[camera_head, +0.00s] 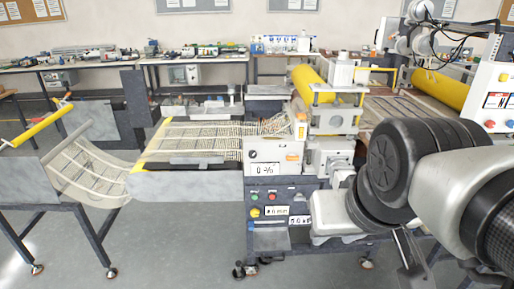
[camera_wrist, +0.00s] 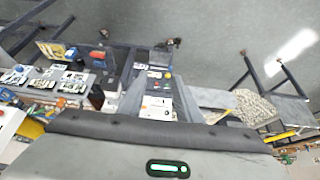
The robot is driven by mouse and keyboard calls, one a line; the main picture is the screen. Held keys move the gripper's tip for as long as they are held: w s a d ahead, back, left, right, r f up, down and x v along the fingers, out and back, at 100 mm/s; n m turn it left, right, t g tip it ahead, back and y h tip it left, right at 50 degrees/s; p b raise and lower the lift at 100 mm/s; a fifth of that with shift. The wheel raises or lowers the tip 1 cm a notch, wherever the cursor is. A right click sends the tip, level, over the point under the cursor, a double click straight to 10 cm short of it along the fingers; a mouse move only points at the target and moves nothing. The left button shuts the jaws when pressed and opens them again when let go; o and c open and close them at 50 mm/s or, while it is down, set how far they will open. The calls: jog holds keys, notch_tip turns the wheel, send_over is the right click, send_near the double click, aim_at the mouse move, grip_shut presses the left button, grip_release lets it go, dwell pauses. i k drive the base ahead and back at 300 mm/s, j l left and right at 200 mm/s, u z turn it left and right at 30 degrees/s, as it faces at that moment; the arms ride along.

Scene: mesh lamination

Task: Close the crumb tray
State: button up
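I cannot identify the crumb tray with certainty. A plain blue-grey panel (camera_head: 268,239) sits low on the front of the central machine (camera_head: 275,190), under the buttons; I cannot tell whether it is the tray or how far out it stands. My gripper (camera_head: 408,258) is at the lower right in the head view, in front of and to the right of the machine, partly hidden by my arm. In the wrist view, the two grey fingers of my gripper (camera_wrist: 158,92) stand apart, with the machine's white control box (camera_wrist: 157,107) visible between them.
Mesh runs over a feed table (camera_head: 190,187) left of the machine and sags towards a stand (camera_head: 45,185) with a yellow roller. A yellow roll (camera_head: 308,85) lies behind the machine. Workbenches (camera_head: 195,60) line the back. The grey floor (camera_head: 170,250) in front is clear.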

aim_at(275, 242)
jog(key=i+j+z, duration=0.2)
jog(key=j, duration=0.15)
jog(key=i+j+z, duration=0.2)
jog(key=j, duration=0.2)
jog(key=j+z, duration=0.2)
jog(key=j, duration=0.2)
jog(key=i, duration=0.05)
